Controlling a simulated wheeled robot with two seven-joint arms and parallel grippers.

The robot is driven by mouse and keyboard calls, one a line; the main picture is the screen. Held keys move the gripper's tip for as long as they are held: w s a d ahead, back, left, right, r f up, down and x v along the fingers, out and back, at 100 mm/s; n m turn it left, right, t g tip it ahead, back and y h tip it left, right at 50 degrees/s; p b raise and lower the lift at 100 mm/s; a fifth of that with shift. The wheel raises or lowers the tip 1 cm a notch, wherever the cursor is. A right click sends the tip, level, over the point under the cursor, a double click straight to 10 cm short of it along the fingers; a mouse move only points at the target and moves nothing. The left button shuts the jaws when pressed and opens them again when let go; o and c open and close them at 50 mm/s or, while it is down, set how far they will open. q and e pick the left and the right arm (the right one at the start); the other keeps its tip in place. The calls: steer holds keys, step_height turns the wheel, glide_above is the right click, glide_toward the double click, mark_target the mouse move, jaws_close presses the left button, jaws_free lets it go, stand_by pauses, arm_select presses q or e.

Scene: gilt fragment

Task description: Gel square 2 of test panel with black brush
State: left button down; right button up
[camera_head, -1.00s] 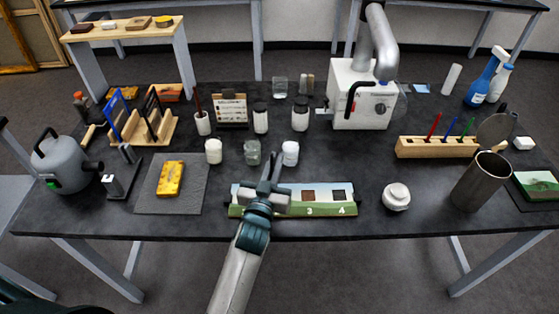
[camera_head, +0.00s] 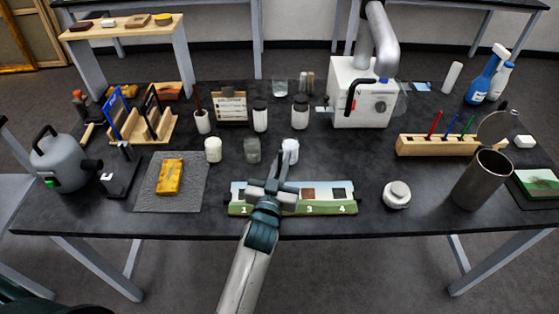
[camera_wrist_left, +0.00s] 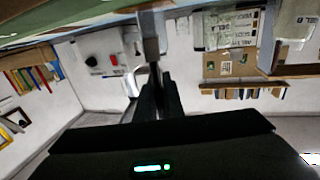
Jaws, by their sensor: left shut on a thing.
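The test panel (camera_head: 325,210) lies flat at the table's front middle, a strip with a painted landscape and numbered squares. Squares 3 (camera_head: 308,195) and 4 (camera_head: 339,194) show dark patches, and the label 1 shows at the left. Square 2 is hidden behind my left gripper (camera_head: 281,170), which is over the panel and points away from me. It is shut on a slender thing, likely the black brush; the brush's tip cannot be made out. In the left wrist view, a grey piece (camera_wrist_left: 151,38) shows at the closed fingers (camera_wrist_left: 156,92). My right gripper is out of view.
A round white pot (camera_head: 396,195) and a metal cylinder (camera_head: 482,181) stand to the right. A wooden rack (camera_head: 425,147) holds red, blue and green-coloured sticks.

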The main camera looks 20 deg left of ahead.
arm_select(q)
steer(key=shift+w+d+r, duration=0.1)
steer(key=shift+d, duration=0.1)
stand_by(0.3)
steer(key=shift+s+a+p, duration=0.2)
steer(key=shift+a+p, duration=0.1)
steer(key=shift+a, duration=0.35)
steer(key=shift+s+a+p, duration=0.2)
steer(key=shift+a+p, duration=0.1)
steer(key=shift+a, duration=0.3)
steer(key=shift+r+p, duration=2)
steer(key=shift+s, duration=0.1)
